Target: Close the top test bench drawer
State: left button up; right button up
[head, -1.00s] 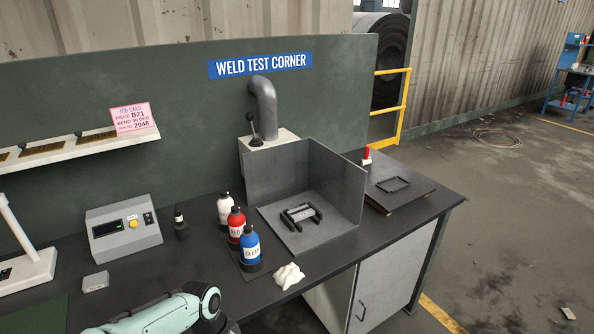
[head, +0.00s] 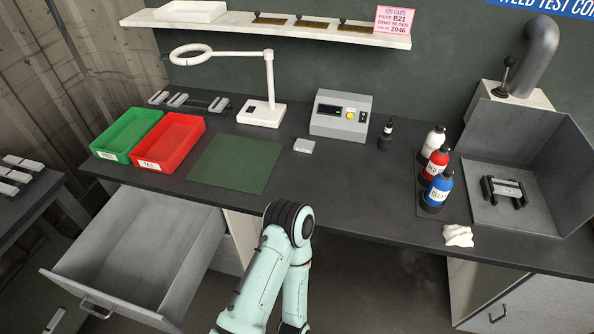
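The top test bench drawer (head: 140,255) is pulled well out at the lower left of the head view, under the bench's left end. It is grey and looks empty inside. Its front panel with a dark bar handle (head: 97,308) faces the lower left. One of my arms, pale green, rises from the bottom middle with its dark joint near the bench's front edge, right of the drawer. Neither of my grippers shows in the head view.
The dark bench top (head: 310,180) carries a green tray (head: 127,135), a red tray (head: 168,143), a ring lamp (head: 262,112), a control box (head: 340,115) and several bottles. A side table (head: 25,190) with metal pieces stands at far left. Floor below the bench's middle is open.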

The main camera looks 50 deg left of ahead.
aim_at(145, 257)
jog(key=u, duration=0.45)
jog(key=j+u, duration=0.1)
jog(key=u, duration=0.35)
jog(key=j+u, duration=0.1)
jog(key=u, duration=0.75)
jog(key=j+u, duration=0.15)
jog(key=u, duration=0.75)
jog(key=j+u, duration=0.1)
jog(key=u, duration=0.8)
jog(key=i, duration=0.05)
